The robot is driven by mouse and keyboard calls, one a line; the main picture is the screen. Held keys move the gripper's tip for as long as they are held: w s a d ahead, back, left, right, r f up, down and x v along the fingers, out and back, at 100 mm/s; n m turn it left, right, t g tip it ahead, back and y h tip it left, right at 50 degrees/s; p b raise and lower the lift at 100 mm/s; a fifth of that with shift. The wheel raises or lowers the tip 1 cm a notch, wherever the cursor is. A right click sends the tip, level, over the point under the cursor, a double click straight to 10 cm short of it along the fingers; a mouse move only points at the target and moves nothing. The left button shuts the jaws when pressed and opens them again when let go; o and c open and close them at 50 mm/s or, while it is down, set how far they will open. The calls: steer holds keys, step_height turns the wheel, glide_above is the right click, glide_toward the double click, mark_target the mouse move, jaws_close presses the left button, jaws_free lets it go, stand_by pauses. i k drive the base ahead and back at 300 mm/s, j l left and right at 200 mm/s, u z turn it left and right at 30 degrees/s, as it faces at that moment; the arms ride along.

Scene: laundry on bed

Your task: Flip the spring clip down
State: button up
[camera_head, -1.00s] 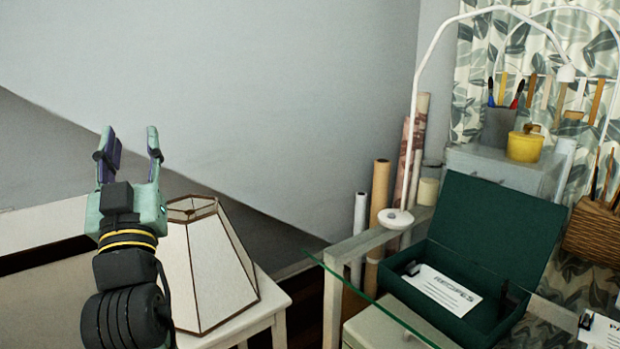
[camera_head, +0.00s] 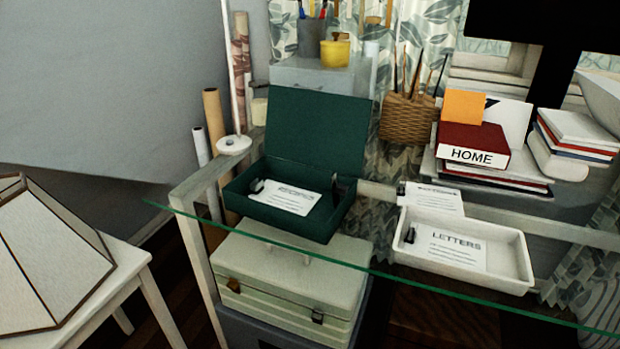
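Several small dark clip-like pieces are in view, and I cannot tell which is the spring clip. One dark piece (camera_head: 257,186) is at the left end of the open green box (camera_head: 300,231), beside a white card (camera_head: 290,197). Another dark upright piece (camera_head: 337,189) is near the box's right wall. A third dark piece (camera_head: 410,235) stands at the left end of the white tray (camera_head: 522,262), beside a card marked LETTERS (camera_head: 455,246). They are too small to tell whether any is up or down. My gripper is out of view.
The box and tray are on a glass-topped desk (camera_head: 370,268). A pale case (camera_head: 290,275) is below the glass. A lampshade (camera_head: 48,255) sits on a white table at left. Books marked HOME (camera_head: 478,155) and a wicker holder (camera_head: 405,118) stand behind.

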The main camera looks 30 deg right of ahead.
mark_target(337, 189)
steer(key=k+j+z, duration=0.1)
steer(key=z, duration=0.3)
steer(key=k+j+z, duration=0.15)
steer(key=z, duration=0.2)
steer(key=k+j+z, duration=0.1)
steer(key=z, duration=0.3)
